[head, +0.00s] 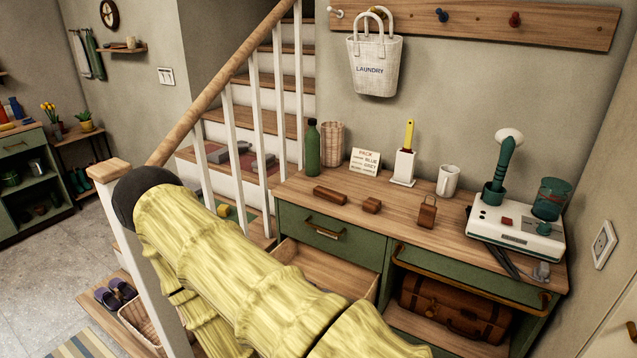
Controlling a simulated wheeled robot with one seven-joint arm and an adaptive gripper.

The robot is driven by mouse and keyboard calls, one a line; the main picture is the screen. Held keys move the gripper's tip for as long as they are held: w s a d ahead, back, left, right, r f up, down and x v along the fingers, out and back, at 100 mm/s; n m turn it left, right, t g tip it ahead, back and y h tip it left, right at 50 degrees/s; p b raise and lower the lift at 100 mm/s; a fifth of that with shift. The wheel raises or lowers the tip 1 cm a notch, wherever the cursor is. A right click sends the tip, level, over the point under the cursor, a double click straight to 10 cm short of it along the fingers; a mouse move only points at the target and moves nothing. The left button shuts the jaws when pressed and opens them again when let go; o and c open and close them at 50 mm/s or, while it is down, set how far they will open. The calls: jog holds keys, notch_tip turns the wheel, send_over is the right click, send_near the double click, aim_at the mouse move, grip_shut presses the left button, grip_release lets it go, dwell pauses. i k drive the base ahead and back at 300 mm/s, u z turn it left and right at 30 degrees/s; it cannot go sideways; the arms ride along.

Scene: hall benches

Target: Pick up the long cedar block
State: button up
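A long reddish-brown wooden block (330,195), which fits the long cedar block, lies flat on the wooden top of the green bench (400,222), near its front left edge. A shorter block (371,204) of similar colour lies just to its right, apart from it. Further right stands a brown wooden block with a loop on top (427,212). My gripper is not in view. What seems to be my arm, in a yellow bark-like finish with a dark rounded end, crosses the lower middle in front of the bench. Nothing covers the long block.
An open drawer (312,262) juts out below the long block. Behind the blocks stand a green bottle (313,148), a wicker cup (333,143), a card (365,161), a brush in a white holder (403,166) and a white mug (448,180). A white appliance (515,226) stands right.

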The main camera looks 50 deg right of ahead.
aim_at(337, 198)
jog(key=z, duration=0.65)
jog(key=i, duration=0.95)
jog(key=z, duration=0.85)
